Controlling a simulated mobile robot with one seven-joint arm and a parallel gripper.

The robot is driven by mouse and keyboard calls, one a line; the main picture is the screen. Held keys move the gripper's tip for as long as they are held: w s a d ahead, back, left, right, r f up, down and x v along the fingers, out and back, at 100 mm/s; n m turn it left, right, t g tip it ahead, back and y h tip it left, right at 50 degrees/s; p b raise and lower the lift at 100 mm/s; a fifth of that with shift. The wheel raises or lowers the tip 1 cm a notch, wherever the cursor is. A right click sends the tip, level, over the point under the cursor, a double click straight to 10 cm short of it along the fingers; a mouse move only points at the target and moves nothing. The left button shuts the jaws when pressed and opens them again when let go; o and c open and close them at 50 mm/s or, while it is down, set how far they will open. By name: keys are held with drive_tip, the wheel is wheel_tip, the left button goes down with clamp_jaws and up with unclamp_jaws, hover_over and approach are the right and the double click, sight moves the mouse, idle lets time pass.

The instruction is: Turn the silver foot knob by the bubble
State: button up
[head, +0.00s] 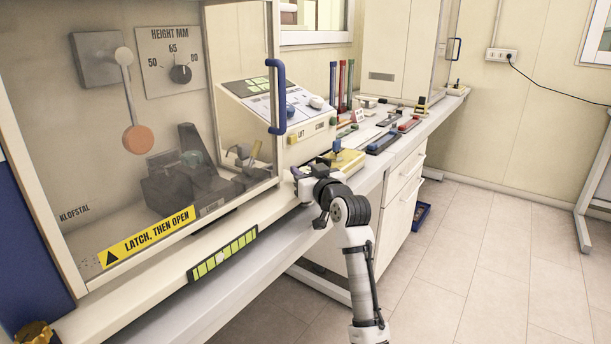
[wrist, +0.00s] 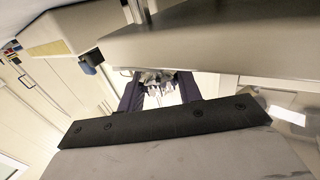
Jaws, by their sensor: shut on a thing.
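My gripper (head: 303,178) is at the front edge of the bench, just right of the clear-fronted test cabinet. In the wrist view its two dark fingers (wrist: 160,84) stand either side of a small silvery, ridged thing, the silver foot knob (wrist: 155,76), and are shut on it. In the head view my gripper and wrist hide the knob. I cannot make out the bubble in either view.
The cabinet (head: 75,190) with a blue handle (head: 278,97) stands close on the left. A yellow-green strip (head: 222,255) is on its front base, and a brass knob (head: 36,334) is at lower left. A yellow block (head: 347,160) is near my wrist. The floor at right is clear.

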drive_tip(key=n+g+y+b, duration=0.1)
drive_tip(key=n+y+b, duration=0.1)
drive_tip(key=y, duration=0.1)
drive_tip(key=shift+d+f+g+b, duration=0.1)
drive_tip(key=shift+f+g+b, duration=0.15)
drive_tip(key=shift+g+b, duration=0.15)
drive_tip(key=shift+w+r+n+g+y+b, duration=0.1)
drive_tip(key=shift+n+g+y+b, duration=0.5)
drive_tip(key=shift+n+g+y, duration=0.4)
drive_tip(key=n+g+y, duration=0.2)
drive_tip(key=g, duration=0.1)
drive_tip(key=n+g+y, duration=0.1)
drive_tip(key=shift+r+n+g+y, duration=0.25)
drive_tip(key=shift+n+g+y, duration=0.05)
drive_tip(key=shift+n+g, duration=0.1)
drive_tip(key=shift+f+n+g+y+p, duration=0.1)
drive_tip(key=shift+n+g+y+p, duration=0.4)
drive_tip(key=shift+g, duration=0.5)
drive_tip(key=shift+n, duration=0.3)
drive_tip(key=shift+f, duration=0.1)
drive_tip(key=o, duration=1)
